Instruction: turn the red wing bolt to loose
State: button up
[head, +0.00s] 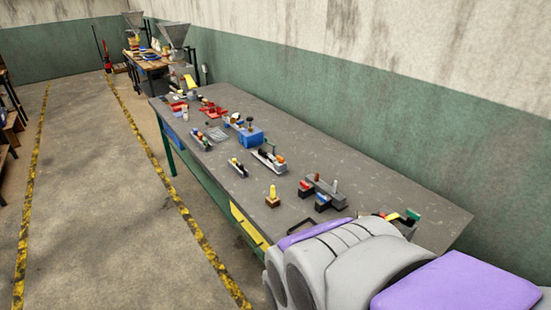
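A long grey workbench (330,155) runs along the wall and carries several small fixtures. Red parts show on a few of them: a red fixture (213,111) towards the far end, a small red piece (306,185) on a grey block fixture, and others too small to make out. I cannot tell which of these, if any, is the red wing bolt, or how it is turned. My gripper is not visible. My own grey and purple body covers the lower right and hides the near part of the bench.
A blue box (250,138) and a wooden block with a yellow peg (272,199) stand on the bench. A green and white wall (330,85) closes off its back. A second table (150,62) stands beyond. The floor (95,180) at left is open between yellow-black lines.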

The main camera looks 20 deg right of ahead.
aim_at(305, 186)
jog(key=i+z, duration=0.25)
jog(key=i, duration=0.2)
jog(key=i+j+z, duration=0.2)
jog(key=i, duration=0.2)
jog(key=i+j+z, duration=0.25)
jog(key=i, duration=0.2)
jog(key=z, duration=0.7)
